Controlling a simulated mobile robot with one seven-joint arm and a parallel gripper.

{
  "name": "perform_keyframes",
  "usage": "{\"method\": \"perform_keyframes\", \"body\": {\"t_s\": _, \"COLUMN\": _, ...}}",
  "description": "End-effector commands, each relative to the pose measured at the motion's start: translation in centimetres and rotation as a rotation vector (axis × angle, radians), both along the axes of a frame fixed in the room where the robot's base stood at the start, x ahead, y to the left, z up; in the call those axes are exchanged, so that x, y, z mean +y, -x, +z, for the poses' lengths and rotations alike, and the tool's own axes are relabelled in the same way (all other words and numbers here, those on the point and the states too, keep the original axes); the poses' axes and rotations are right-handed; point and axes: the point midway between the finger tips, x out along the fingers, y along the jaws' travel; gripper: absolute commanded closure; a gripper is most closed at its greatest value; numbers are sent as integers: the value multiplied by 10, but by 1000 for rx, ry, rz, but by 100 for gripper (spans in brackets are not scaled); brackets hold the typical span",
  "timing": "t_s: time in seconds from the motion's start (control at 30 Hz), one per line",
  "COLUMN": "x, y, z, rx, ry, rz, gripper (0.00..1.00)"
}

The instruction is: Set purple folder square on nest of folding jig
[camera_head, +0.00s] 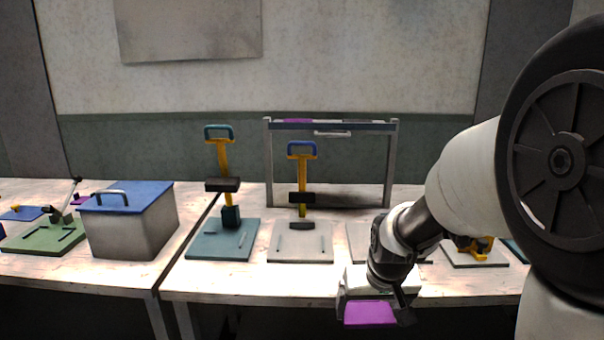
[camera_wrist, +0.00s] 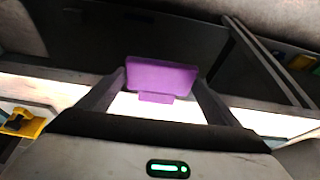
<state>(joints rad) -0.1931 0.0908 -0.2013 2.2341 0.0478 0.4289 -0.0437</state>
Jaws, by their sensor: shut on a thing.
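The purple folder (camera_head: 370,313) is a small flat purple piece held low, in front of the table's front edge. In the wrist view the folder (camera_wrist: 160,77) has a short tab at its lower edge and sits between the two dark fingers. My gripper (camera_wrist: 162,85) is shut on it. I cannot tell for sure which station is the folding jig. A green base plate (camera_head: 42,237) with a hinged dark part stands on the left table. A pale plate (camera_head: 358,240) on the right table is partly hidden by my arm.
A teal plate (camera_head: 205,246) and a grey plate (camera_head: 300,254) carry upright yellow presses. A grey box (camera_head: 135,232) with a blue lid stands left of them. A rack (camera_head: 268,165) stands behind. A plate with a yellow clamp (camera_head: 484,246) is at right. A gap separates the tables.

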Motion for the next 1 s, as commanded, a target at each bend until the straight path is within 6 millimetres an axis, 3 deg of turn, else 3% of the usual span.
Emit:
{"method": "perform_keyframes", "body": {"t_s": 0.17, "x": 2, "y": 0, "z": 1, "rx": -3, "ry": 0, "rz": 3, "gripper": 38}}
{"method": "perform_keyframes", "body": {"t_s": 0.23, "x": 0, "y": -2, "z": 18, "rx": -3, "ry": 1, "rz": 0, "gripper": 38}}
{"method": "perform_keyframes", "body": {"t_s": 0.57, "x": -1, "y": -8, "z": 68, "rx": -2, "ry": 4, "rz": -1, "gripper": 38}}
{"method": "perform_keyframes", "body": {"t_s": 0.8, "x": -1, "y": -15, "z": 128, "rx": -1, "ry": 4, "rz": -1, "gripper": 38}}
{"method": "perform_keyframes", "body": {"t_s": 1.0, "x": 0, "y": -20, "z": 159, "rx": -1, "ry": 2, "rz": 0, "gripper": 38}}
